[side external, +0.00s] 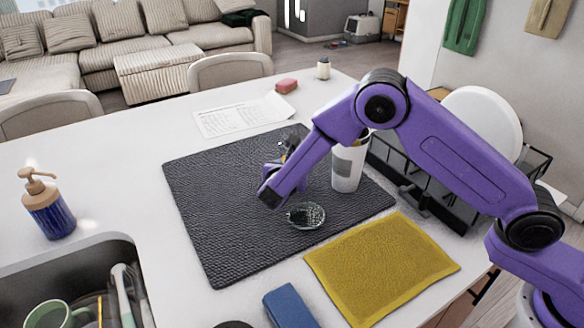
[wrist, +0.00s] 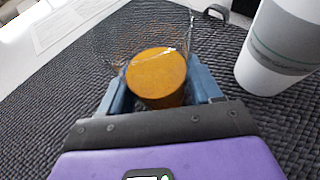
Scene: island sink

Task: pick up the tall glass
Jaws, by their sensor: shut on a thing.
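In the wrist view, a clear glass with an orange, disc-like surface inside it (wrist: 156,74) stands between the two blue-grey fingers of my gripper (wrist: 158,92). The fingers are shut on its sides. Its thin transparent wall spreads above the orange part and is hard to make out against the mat. In the side view, my gripper (side external: 280,167) is low over the dark mat (side external: 205,205), and my arm hides most of the held glass. I cannot tell whether the glass touches the mat. A small, low clear glass (side external: 306,215) sits on the mat in front of my gripper.
A white cup with a grey band (side external: 347,168) stands close to the right, also in the wrist view (wrist: 282,45). A black rack (side external: 425,190) with a white plate is behind it. A yellow cloth (side external: 382,268), blue sponge (side external: 290,307) and sink (side external: 75,265) are nearer.

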